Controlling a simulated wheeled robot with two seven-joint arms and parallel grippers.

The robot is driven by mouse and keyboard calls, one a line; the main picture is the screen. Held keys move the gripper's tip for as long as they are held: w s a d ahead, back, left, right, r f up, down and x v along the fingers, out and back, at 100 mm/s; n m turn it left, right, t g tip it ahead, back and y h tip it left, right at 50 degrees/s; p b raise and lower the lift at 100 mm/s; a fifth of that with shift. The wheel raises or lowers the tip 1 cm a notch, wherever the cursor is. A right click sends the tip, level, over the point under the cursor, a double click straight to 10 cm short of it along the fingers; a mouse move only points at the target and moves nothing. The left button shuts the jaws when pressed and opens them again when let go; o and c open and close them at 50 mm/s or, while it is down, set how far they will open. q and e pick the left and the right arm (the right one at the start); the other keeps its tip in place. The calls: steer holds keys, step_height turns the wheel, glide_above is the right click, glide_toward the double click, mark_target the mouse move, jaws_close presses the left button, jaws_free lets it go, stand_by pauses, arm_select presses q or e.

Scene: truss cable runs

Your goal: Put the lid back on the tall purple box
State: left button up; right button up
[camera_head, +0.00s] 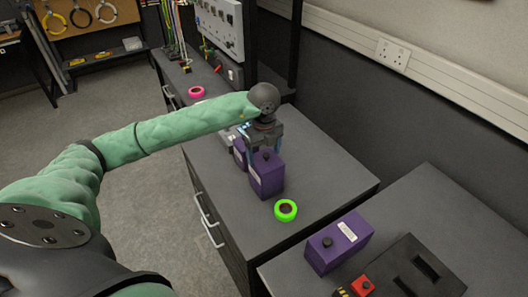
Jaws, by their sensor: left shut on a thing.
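A tall purple box (268,182) with a pale label stands upright on the grey cabinet top. At its top is a purple lid (261,158) with a dark round knob. I cannot tell whether the lid sits fully on the box. Another purple box (239,152) is partly hidden just behind, to the left. My right gripper is not in view.
A green tape roll (286,210) lies in front of the box, and a pink roll (196,92) farther back. A third purple box (338,255) with knob and label is on the nearer right cabinet, beside a black slotted block (405,279). The cabinet top right of the tall box is clear.

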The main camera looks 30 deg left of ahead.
arm_select(q)
steer(key=o, duration=0.9)
steer(key=shift+o, duration=0.2)
steer(key=shift+r, duration=0.15)
steer(key=shift+r+p, duration=1.35)
steer(key=shift+r, duration=2.05)
jaws_close()
